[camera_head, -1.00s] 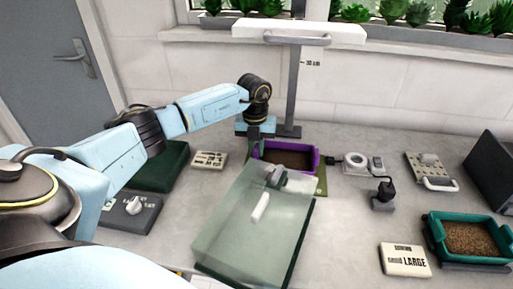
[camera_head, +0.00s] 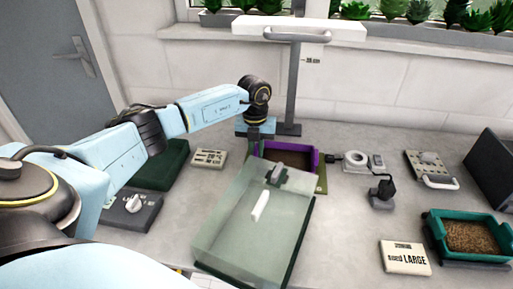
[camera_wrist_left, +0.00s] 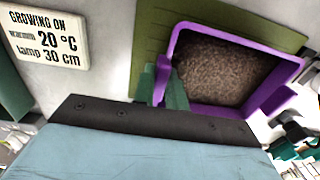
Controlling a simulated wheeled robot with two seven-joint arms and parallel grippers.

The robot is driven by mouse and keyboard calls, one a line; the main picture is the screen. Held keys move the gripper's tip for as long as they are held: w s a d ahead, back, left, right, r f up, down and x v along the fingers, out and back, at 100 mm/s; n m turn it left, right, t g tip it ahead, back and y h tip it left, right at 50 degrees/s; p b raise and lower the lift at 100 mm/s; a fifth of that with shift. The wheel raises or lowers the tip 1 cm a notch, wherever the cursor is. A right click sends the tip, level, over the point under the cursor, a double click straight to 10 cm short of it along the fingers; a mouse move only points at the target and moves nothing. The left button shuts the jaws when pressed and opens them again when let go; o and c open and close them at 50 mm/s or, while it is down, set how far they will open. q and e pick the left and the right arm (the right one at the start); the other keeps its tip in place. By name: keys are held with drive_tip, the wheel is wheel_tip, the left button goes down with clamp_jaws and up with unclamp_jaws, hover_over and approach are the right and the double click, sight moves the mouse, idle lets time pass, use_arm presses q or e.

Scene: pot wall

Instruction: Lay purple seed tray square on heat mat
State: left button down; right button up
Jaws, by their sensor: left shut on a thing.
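The purple seed tray (camera_head: 316,158), filled with brown soil, is at the back middle of the bench under the lamp stand. It also shows in the left wrist view (camera_wrist_left: 285,98). The olive-green heat mat (camera_wrist_left: 148,40) shows beneath and around the tray, with a corner visible in the head view (camera_head: 321,186). The tray's edges look roughly in line with the mat's; I cannot tell whether it rests fully on it. My left gripper (camera_wrist_left: 168,88) is shut on the tray's left wall. The glass cover hides the tray's near side in the head view. My right gripper is not in view.
A clear glass cover (camera_head: 235,225) stands just in front of the tray. The lamp stand (camera_head: 292,85) rises behind. A plug and round controller (camera_head: 355,162) sit right of the mat. A teal tray (camera_head: 435,235) and seed label (camera_head: 404,258) are at right.

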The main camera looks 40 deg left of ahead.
use_arm(q)
drive_tip(key=shift+f, duration=0.25)
drive_tip(key=c, duration=1.3)
unclamp_jaws()
drive_tip(key=shift+r, duration=0.1)
drive_tip(key=shift+c, duration=0.2)
wheel_tip(320, 180, up, 7)
drive_tip(key=shift+a+r+p, duration=0.1)
drive_tip(key=shift+p, duration=0.3)
drive_tip(key=shift+r, duration=0.15)
